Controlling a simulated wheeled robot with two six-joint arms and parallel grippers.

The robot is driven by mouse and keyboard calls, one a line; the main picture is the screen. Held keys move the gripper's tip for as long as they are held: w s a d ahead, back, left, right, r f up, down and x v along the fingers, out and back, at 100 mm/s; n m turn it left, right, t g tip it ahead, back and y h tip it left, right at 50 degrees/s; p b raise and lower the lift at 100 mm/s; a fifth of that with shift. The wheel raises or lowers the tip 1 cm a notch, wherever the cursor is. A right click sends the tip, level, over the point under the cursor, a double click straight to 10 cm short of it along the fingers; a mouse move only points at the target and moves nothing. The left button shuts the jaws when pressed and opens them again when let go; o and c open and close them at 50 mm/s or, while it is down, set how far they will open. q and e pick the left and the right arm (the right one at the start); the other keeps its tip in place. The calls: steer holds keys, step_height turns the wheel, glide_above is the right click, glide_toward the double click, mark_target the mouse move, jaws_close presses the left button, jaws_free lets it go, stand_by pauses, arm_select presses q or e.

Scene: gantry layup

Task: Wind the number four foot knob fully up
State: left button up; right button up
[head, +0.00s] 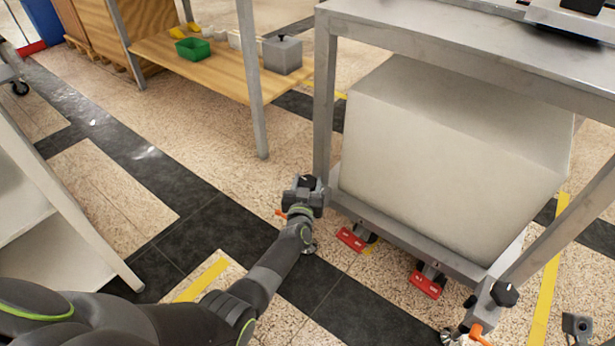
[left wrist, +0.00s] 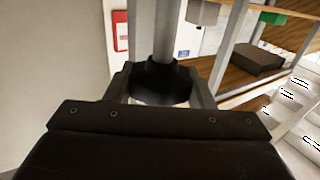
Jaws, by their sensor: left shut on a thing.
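The metal frame cart (head: 405,243) stands on the floor to the right of my left arm. My left gripper (head: 305,187) is at the low end of its near left leg, shut on a black foot knob (head: 308,181). In the left wrist view the dark knob (left wrist: 160,82) sits between the two fingers, with a grey post rising above it. The fingers hide much of the knob in the head view. A second black knob (head: 504,293) is on the cart's right leg, untouched. No number is readable on either knob. A dark piece at the bottom right corner may be my right gripper (head: 578,325); its jaws cannot be made out.
Red caster pedals (head: 352,239) and (head: 426,284) stick out under the cart's lower rail. A large pale box (head: 445,150) fills the cart's inside. A wooden shelf (head: 205,65) with a green bin (head: 193,48) stands behind. The floor left of the cart is open.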

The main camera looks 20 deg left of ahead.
arm_select(q)
steer(key=shift+r+n+y+p, duration=0.2)
steer(key=shift+n+y+p, duration=0.4)
steer(key=shift+y, duration=0.3)
steer(key=shift+f+n+g+y, duration=0.1)
steer(key=shift+n+g+y, duration=0.3)
steer(key=shift+n+y, duration=0.3)
steer(key=n+g+y+b, duration=0.1)
steer(key=y, duration=0.1)
steer(key=n+g+y+b, duration=0.1)
steer(key=shift+f+y, duration=0.2)
steer(key=shift+y, duration=0.2)
steer(key=shift+n+g+y+b, duration=0.5)
steer(key=shift+n+y+b, duration=0.2)
steer(key=shift+y, duration=0.1)
steer(key=shift+s+d, duration=0.1)
steer(key=shift+s, duration=0.05)
steer(key=o, duration=1)
steer(key=shift+r, duration=0.1)
